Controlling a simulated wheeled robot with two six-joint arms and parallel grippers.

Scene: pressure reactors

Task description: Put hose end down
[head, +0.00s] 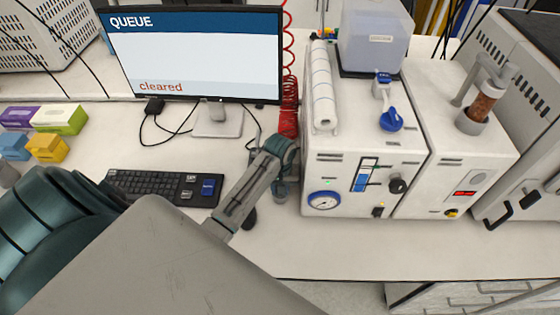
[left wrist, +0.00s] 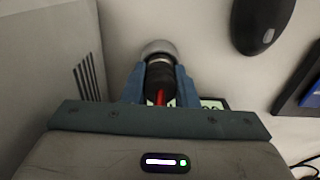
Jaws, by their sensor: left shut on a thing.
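The red coiled hose (head: 289,95) hangs from above, between the monitor and the white reactor unit, and runs down behind my left wrist. My left gripper (head: 284,183) is low over the bench, just left of the reactor unit's front corner, and mostly hidden by its own wrist. In the left wrist view my left gripper (left wrist: 159,84) is shut on the hose end (left wrist: 160,75), a black cylinder between the two blue fingers. A round grey part shows at its far side and a bit of red on its near side. I cannot tell whether it touches the bench. My right gripper is in neither view.
The white reactor unit (head: 335,165) stands close on the right. A black mouse (left wrist: 262,24) and the keyboard (head: 160,187) lie to the left in the head view. The monitor (head: 197,55) stands behind. The bench front right of my arm is clear.

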